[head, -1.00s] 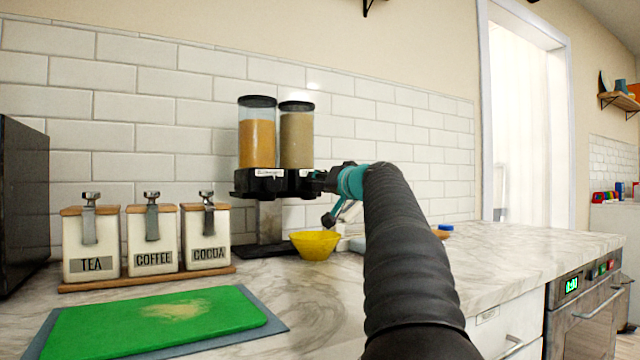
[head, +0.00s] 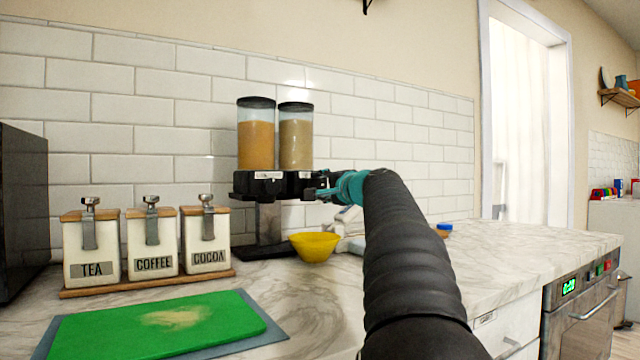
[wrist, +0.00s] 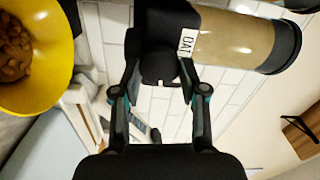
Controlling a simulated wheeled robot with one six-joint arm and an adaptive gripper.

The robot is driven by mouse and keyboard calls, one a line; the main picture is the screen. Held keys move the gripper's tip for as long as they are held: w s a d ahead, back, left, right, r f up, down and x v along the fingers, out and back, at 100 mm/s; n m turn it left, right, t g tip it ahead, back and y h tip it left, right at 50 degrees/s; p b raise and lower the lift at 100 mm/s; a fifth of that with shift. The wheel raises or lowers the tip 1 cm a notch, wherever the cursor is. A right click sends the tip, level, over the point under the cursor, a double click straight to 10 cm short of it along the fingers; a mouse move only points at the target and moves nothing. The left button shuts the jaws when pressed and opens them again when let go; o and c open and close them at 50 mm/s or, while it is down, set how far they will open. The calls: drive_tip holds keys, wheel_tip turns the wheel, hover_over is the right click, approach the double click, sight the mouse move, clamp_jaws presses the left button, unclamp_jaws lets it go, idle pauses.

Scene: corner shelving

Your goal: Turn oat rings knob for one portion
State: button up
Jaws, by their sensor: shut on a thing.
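The cereal dispenser has two clear canisters with black lids. The right canister (head: 296,142) holds beige contents. Its label reads "OAT" in the wrist view (wrist: 187,43), where the canister lies sideways. The round black oat rings knob (wrist: 160,66) sits between the fingers of my gripper (wrist: 159,80), which is shut on it. In the head view my gripper (head: 326,187) is at the dispenser's right side and the knob is hard to make out. A yellow bowl (head: 315,247) stands in front of the dispenser. Brown pieces (wrist: 14,48) lie in it.
The left canister (head: 256,145) holds orange contents. Tea (head: 92,247), coffee (head: 152,242) and cocoa (head: 206,240) jars stand on a wooden tray at left. A green cutting board (head: 155,325) lies in front. Pale items sit behind the bowl, partly hidden by my arm.

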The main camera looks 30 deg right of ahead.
drive_tip(key=shift+m, duration=0.8)
drive_tip(key=o, duration=1.1)
drive_tip(key=s, duration=1.2)
drive_tip(key=shift+a, duration=0.35)
